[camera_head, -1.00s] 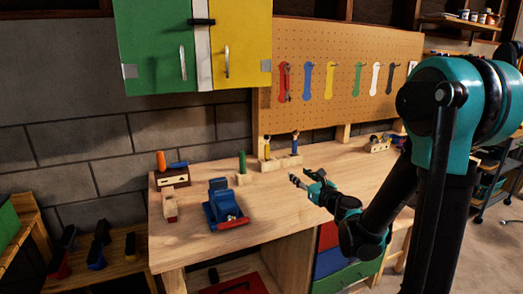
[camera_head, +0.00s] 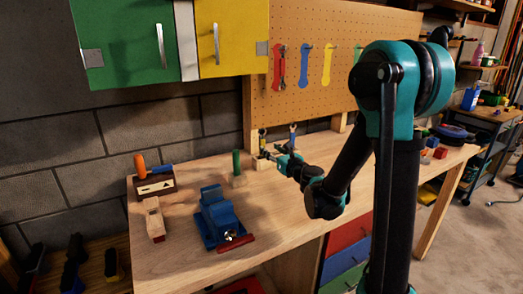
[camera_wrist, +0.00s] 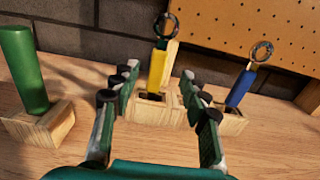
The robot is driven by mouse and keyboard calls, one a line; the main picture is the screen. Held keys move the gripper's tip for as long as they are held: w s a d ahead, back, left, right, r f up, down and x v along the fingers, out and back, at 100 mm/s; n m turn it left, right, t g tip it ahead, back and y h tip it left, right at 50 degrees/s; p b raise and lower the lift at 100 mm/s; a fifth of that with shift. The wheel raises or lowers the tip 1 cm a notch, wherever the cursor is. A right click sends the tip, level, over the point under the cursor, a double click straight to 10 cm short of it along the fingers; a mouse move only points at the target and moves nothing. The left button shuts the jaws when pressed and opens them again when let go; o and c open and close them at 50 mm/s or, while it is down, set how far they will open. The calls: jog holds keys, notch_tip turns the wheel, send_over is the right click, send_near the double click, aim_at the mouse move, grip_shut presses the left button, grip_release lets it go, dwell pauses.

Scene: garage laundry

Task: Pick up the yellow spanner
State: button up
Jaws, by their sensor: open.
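The yellow spanner (camera_wrist: 157,72) stands upright in a slot of a light wooden block (camera_wrist: 160,113), its dark ring end at the top, in the wrist view. In the head view the spanner (camera_head: 262,138) is small at the back of the workbench. My gripper (camera_wrist: 158,82) is open and empty, with its fingers either side of the spanner's line and its tips near the block. Whether the tips reach the handle's depth is unclear. In the head view my gripper (camera_head: 264,155) is close in front of the block.
A blue-handled spanner (camera_wrist: 240,88) stands in the block to the right. A green cylinder (camera_wrist: 24,72) stands in a separate block on the left. A blue vise (camera_head: 216,217) sits on the workbench (camera_head: 290,205). The pegboard (camera_head: 310,100) with coloured spanner shapes rises behind.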

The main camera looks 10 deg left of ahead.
jog(key=x, duration=1.1)
jog(key=shift+s+a+f, duration=0.1)
jog(key=shift+a, duration=0.05)
grip_shut()
